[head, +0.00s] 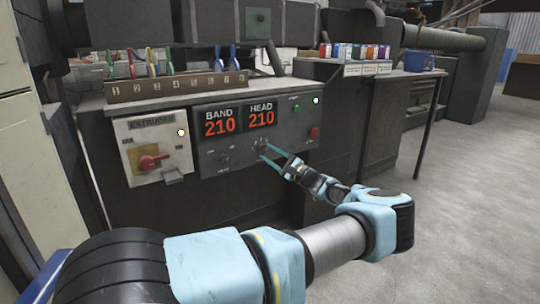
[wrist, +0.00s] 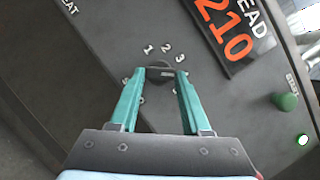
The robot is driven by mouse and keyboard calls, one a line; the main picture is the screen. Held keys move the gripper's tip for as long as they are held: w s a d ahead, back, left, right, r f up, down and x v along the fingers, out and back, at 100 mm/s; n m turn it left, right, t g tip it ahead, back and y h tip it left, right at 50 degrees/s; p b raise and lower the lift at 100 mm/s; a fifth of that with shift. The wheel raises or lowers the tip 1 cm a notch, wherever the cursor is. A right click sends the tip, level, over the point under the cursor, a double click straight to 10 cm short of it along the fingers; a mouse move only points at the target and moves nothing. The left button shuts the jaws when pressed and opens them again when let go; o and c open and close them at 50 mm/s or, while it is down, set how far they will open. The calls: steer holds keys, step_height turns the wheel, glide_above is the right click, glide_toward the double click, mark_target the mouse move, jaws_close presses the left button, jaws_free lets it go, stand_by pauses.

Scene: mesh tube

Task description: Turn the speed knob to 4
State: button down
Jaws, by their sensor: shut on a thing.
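The speed knob (wrist: 158,72) is a dark round knob on the grey control panel, with the numerals 1, 2 and 3 printed in an arc above it in the wrist view. Other dial marks are partly covered by my fingers. It also shows in the head view (head: 260,144), right of centre low on the panel. My gripper (wrist: 161,76) has its two teal fingers on either side of the knob, shut on it; the gripper also shows in the head view (head: 264,150). A small pale mark is on the knob's face, but I cannot tell which number it points to.
Red displays BAND (head: 220,122) and HEAD (head: 262,115) both read 210. A green button (head: 296,108) and a red button (head: 314,133) are at the panel's right. Left is an extruder box with a red switch (head: 150,161).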

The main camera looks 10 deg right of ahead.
steer(key=shift+c, duration=1.8)
jaws_free()
steer(key=v, duration=1.1)
